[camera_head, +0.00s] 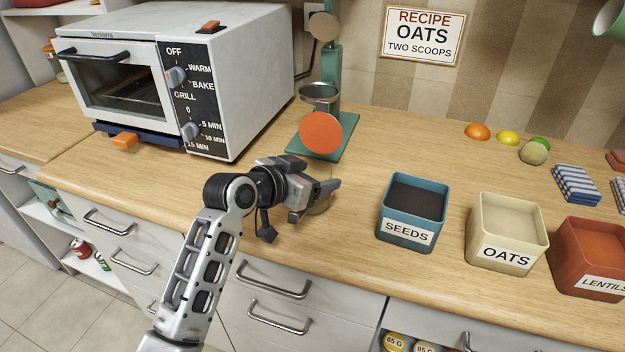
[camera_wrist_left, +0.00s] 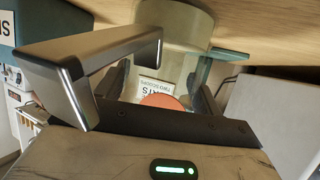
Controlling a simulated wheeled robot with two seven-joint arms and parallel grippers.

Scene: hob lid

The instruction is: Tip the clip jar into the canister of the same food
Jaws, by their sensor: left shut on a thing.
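My left gripper (camera_head: 325,192) is shut on the clip jar (camera_head: 318,207), low over the counter left of the canisters. Much of the jar is hidden behind the gripper in the head view. In the left wrist view the clip jar (camera_wrist_left: 175,25) is see-through, with pale stuff in its base end; I see no label on it. I cannot tell whether it touches the counter. The blue SEEDS canister (camera_head: 408,232), with dark contents, the cream OATS canister (camera_head: 505,253) and the red LENTILS canister (camera_head: 598,283) stand in a row, open at the top. My right gripper is not in view.
A green scale (camera_head: 330,150) with an orange disc stands behind the gripper. A white oven (camera_head: 250,75) is at the back left. A wall sign (camera_head: 424,35) reads "Recipe oats two scoops". Fruit (camera_head: 477,131) and striped cloth (camera_head: 577,184) lie at the right.

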